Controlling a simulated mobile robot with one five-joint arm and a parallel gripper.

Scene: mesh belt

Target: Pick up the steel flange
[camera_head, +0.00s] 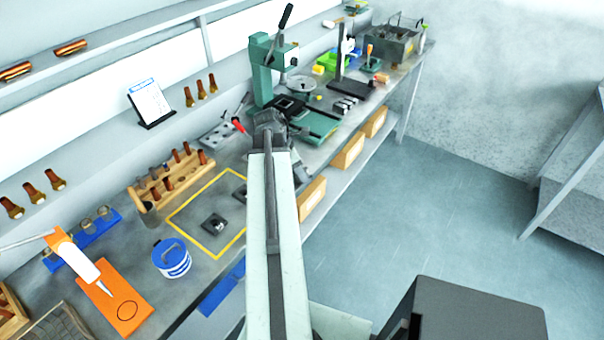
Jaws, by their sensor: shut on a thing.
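My arm reaches away from me over the bench, and my gripper (268,122) is at its far end, close to the front of the green press. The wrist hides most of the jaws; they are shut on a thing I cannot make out. A dark square metal piece with a raised round middle (214,224) lies inside the yellow outline on the bench. A second dark piece (240,192) lies farther back, partly hidden by my arm. I cannot tell whether either one is the steel flange.
The green press (263,72) stands just beyond my gripper. A wooden rack with brown-handled tools (170,182), a blue-and-white tub (172,260) and an orange board (118,308) are on the left. Cardboard boxes (348,152) sit below the bench.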

